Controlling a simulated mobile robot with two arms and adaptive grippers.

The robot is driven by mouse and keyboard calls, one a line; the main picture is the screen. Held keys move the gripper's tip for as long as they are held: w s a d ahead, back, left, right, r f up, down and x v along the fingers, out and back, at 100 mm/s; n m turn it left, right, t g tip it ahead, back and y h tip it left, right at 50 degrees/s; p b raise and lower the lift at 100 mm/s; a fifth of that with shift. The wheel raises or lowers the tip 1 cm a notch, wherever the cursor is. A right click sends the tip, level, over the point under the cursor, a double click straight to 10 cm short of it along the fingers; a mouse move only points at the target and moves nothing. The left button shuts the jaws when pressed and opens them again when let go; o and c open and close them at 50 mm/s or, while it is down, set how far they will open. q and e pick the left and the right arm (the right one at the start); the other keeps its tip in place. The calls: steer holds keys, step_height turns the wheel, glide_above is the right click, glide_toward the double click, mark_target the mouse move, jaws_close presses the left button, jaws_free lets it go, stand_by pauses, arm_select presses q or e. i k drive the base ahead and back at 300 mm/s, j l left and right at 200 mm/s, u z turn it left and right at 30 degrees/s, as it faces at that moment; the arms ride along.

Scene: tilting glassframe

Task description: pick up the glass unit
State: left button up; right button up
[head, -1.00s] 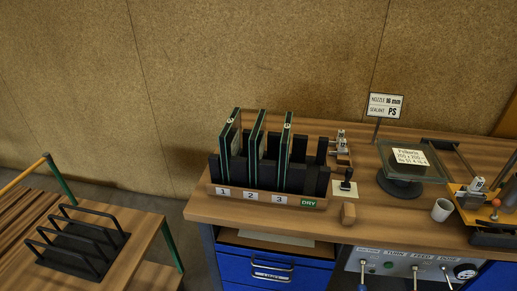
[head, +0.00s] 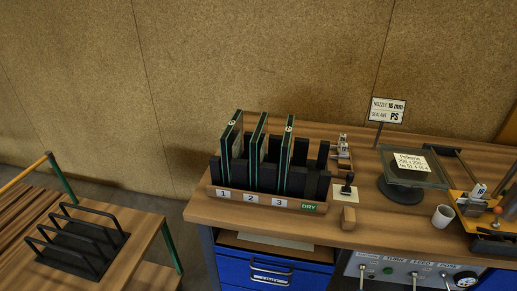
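Several glass units stand upright in a slotted dark rack on the workbench, above labels 1, 2 and 3. The unit at slot 1 (head: 232,136), the unit at slot 2 (head: 257,144) and the unit at slot 3 (head: 286,146) are thin panes with dark green edges, seen nearly edge-on. The rack's wooden front rail (head: 230,195) carries the number labels and a green DRY tag (head: 308,208). Neither of my grippers is in view.
A glass plate with a paper label (head: 412,162) sits on a round turntable at the right. A white cup (head: 442,216), a small sign (head: 387,109) and a yellow fixture (head: 465,205) stand nearby. An empty black rack (head: 80,245) is on the left table. Blue drawers (head: 275,270) are below.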

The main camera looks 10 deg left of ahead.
mark_target(258, 142)
steer(key=i+l+u, duration=0.2)
steer(key=i+l, duration=0.15)
steer(key=l, duration=0.3)
steer(key=i+l+u, duration=0.1)
steer(key=i+l, duration=0.1)
steer(key=l, duration=0.1)
